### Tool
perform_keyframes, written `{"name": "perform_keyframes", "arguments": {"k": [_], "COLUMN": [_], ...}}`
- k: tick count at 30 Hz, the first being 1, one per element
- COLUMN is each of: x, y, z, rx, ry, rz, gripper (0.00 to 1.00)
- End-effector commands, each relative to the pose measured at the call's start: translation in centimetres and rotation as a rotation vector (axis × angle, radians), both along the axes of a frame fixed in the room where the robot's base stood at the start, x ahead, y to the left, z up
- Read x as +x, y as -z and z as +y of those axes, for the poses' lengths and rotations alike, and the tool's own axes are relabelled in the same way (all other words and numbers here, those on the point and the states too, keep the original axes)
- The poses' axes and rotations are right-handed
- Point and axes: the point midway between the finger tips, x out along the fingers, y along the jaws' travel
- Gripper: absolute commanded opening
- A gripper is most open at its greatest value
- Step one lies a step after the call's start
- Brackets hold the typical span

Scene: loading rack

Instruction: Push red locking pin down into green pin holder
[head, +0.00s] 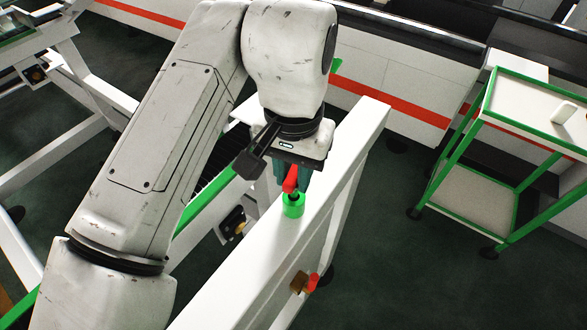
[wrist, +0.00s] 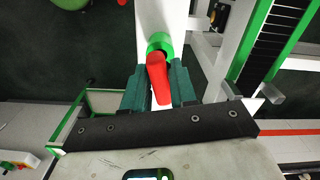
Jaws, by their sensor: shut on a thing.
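The red locking pin (head: 290,180) is at my gripper, directly above the green pin holder (head: 294,206). The holder is a short green cylinder on top of the white rack beam (head: 262,232). A dark gap shows between the red part and the holder's rim. In the wrist view the red pin (wrist: 158,78) lies between the two teal fingers of my gripper (wrist: 159,88), and the green holder (wrist: 160,43) is just beyond it. My gripper is shut on the red pin. How deep the pin's lower end sits in the holder cannot be told.
A green-framed trolley (head: 500,135) stands at the right with a small white object on top. A second red piece (head: 312,282) with a brass-coloured part is on the beam's side, below the holder. Green-edged rails lie behind my arm. Dark floor is open between beam and trolley.

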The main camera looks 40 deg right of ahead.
Motion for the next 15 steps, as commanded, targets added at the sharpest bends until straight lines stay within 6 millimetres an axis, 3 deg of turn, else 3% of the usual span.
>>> {"name": "perform_keyframes", "arguments": {"k": [15], "x": [0.00], "y": [0.61], "z": [0.00], "rx": [0.000], "ry": [0.000], "rz": [0.000], "gripper": [0.00]}}
